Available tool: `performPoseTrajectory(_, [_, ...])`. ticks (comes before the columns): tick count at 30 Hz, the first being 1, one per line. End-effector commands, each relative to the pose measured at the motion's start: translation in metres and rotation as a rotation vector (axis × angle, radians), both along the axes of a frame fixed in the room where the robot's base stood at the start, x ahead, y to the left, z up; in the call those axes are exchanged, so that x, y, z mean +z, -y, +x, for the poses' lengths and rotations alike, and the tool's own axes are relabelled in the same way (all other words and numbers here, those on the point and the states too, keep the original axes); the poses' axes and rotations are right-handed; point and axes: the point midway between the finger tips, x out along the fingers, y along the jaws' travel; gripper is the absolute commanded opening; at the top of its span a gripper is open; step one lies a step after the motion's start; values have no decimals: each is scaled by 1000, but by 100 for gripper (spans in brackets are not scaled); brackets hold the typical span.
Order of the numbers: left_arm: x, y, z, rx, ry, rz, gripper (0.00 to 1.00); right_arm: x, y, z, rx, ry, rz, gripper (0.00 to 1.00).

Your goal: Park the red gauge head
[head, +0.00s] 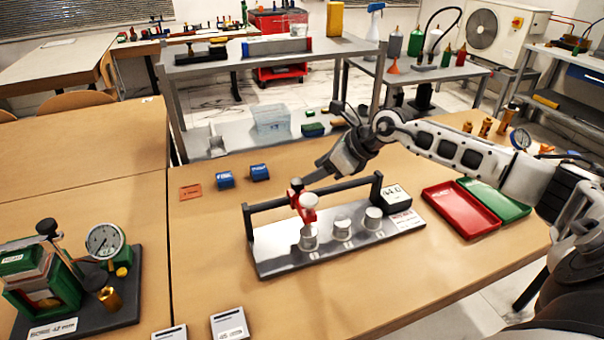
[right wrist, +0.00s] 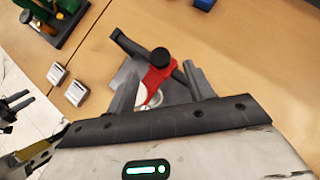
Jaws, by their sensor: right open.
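The red gauge head (head: 307,214) sits on the dark bar (head: 265,205) of the gauge rig, toward its left part, above the left silver cylinder (head: 309,240). In the right wrist view the red head (right wrist: 155,76) shows with a black knob on top and a pale round part below. My right gripper (head: 311,181) is open at the red head, its fingers coming down from the upper right. In the wrist view the head lies between the two spread fingers (right wrist: 162,92); I cannot tell whether they touch it.
Two more silver cylinders (head: 342,229) (head: 373,219) stand on the rig's plate (head: 285,265), beside a display block (head: 396,197). Red (head: 459,210) and green (head: 494,201) trays lie to the right. Two blue blocks (head: 225,180) (head: 260,172) lie behind; a dial gauge stand (head: 104,242) is at left.

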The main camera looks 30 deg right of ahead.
Motion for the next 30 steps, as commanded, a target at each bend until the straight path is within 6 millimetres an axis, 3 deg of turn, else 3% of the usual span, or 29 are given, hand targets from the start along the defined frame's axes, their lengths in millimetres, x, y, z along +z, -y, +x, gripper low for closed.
performPoseTrajectory(9, [5,-2,3,6,5,3,36,-35,-19,30,0,-1,3,52])
performPoseTrajectory(21, [3,-3,1,6,1,5,36,-41,-22,35,1,0,-1,52])
performPoseTrajectory(22, [3,-3,1,6,0,5,36,-42,-22,35,1,0,0,49])
performPoseTrajectory(27, [3,-3,0,6,-2,4,36,-41,-22,35,1,0,0,2])
performPoseTrajectory(30, [3,-3,0,6,-1,4,36,-42,-22,35,1,0,0,0])
